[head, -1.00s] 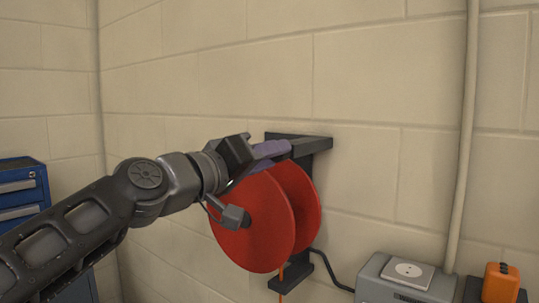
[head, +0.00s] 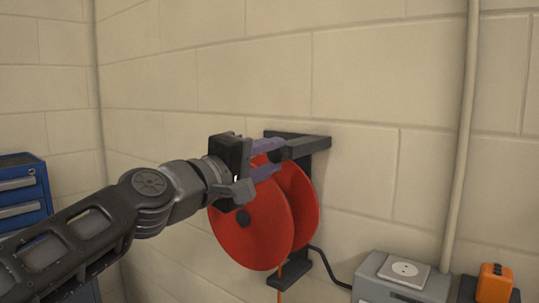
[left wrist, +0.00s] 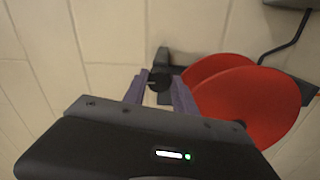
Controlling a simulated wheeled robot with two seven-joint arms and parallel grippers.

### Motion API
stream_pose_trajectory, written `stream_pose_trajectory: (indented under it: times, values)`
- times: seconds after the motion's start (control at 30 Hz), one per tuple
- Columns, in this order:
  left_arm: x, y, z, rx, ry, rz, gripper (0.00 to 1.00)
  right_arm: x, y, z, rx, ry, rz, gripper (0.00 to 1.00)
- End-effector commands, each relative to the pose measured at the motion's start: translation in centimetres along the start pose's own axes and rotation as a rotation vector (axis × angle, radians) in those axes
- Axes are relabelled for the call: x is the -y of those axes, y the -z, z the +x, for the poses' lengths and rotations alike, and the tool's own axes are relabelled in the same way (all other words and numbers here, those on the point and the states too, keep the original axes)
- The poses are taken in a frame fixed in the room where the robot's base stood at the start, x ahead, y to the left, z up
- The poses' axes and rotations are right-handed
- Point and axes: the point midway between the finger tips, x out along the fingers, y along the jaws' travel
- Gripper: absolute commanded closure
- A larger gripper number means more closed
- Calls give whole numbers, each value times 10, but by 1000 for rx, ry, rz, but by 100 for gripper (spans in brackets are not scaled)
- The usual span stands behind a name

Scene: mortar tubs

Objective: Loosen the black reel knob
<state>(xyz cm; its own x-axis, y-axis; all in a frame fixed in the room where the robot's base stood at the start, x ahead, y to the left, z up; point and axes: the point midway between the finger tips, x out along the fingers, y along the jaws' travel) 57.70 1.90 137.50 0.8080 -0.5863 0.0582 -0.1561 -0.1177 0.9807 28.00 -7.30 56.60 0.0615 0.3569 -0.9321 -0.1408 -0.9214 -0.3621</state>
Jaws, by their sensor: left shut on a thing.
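The red reel (head: 250,225) hangs on a dark bracket on the wall, and its discs show in the left wrist view (left wrist: 245,105). The black reel knob (head: 276,156) is at the end of the bracket arm above the reel. In the left wrist view the knob (left wrist: 159,84) sits between the two purple fingers. My left gripper (head: 270,157) is shut on the knob, one finger above it and one below in the head view. The fingers partly hide the knob and the top of the near disc. My right gripper is not in view.
A grey box with a socket (head: 402,270) and an orange-topped item (head: 495,280) are at the lower right. A pipe (head: 465,130) runs up the wall. A blue drawer cabinet (head: 22,195) is at the left. The space above the reel is free.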

Motion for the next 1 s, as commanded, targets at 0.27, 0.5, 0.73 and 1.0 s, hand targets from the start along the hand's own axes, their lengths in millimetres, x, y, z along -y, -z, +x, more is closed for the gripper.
stream_pose_trajectory:
  times: [0.27,0.5,0.73,1.0]
  values:
    - [1,0,0,-1,1,-9,100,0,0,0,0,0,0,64]
    - [0,0,0,-1,1,-8,56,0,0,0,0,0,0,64]
    - [0,0,0,0,0,-7,45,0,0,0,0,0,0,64]
    - [0,0,-6,-1,-1,-6,45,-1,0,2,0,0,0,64]
